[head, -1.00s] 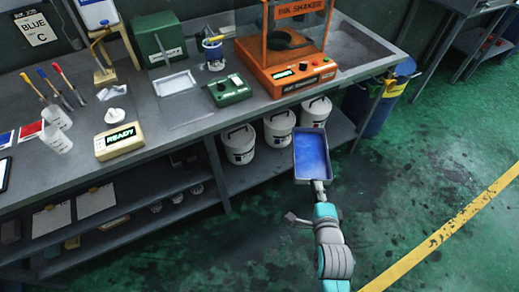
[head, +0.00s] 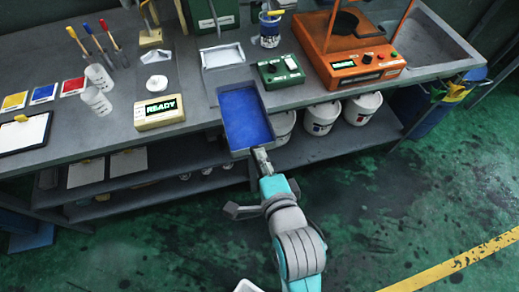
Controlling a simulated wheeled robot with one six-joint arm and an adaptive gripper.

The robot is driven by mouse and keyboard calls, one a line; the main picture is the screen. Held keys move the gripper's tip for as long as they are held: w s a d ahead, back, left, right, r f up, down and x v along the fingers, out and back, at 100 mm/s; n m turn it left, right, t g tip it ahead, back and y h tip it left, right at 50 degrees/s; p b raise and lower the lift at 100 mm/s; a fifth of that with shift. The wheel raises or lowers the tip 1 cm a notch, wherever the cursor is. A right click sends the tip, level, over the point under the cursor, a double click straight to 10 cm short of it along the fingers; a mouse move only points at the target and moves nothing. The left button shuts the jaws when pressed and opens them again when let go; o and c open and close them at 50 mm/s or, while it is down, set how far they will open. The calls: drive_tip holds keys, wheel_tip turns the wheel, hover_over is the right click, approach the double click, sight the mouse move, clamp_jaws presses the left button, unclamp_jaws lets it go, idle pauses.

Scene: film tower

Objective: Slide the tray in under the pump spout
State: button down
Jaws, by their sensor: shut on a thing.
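A grey tray (head: 239,153) with a blue inside, which looks like a layer of ink, is in the middle of the head view. Its far half overlaps the bench top and its near end juts out past the front edge. My gripper (head: 261,158) is shut on the tray's near end. I cannot tell whether the tray touches the bench. A green box (head: 212,14) with a thin dark part on its front stands at the back, possibly the pump, cut by the picture's top. I cannot make out a spout clearly.
A shallow white-rimmed pan (head: 222,56) lies behind the tray. A green switch box (head: 281,69) and orange shaker (head: 347,62) stand to the right. A READY display (head: 159,111) is close on the left. White buckets (head: 321,115) sit on the shelf below.

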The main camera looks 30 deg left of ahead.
approach(238, 94)
drive_tip(key=shift+s+d+f, duration=0.9)
drive_tip(key=shift+f, duration=0.2)
drive_tip(key=shift+w+a+r+x, duration=0.15)
drive_tip(key=shift+r+x, duration=0.35)
drive_tip(key=shift+x, duration=1.6)
drive_tip(key=shift+w+a+r+x, duration=0.1)
drive_tip(key=shift+r+x, duration=0.35)
drive_tip(key=shift+x, duration=1.65)
drive_tip(key=shift+w+a+r+x, duration=0.15)
drive_tip(key=shift+r+x, duration=0.35)
drive_tip(key=shift+x, duration=1.6)
drive_tip(key=c, duration=1)
unclamp_jaws()
drive_tip(key=shift+s+d, duration=0.1)
drive_tip(key=v, duration=1.1)
drive_tip(key=shift+s+d+r, duration=0.15)
drive_tip(key=shift+s+d, duration=0.1)
drive_tip(key=shift+d, duration=0.05)
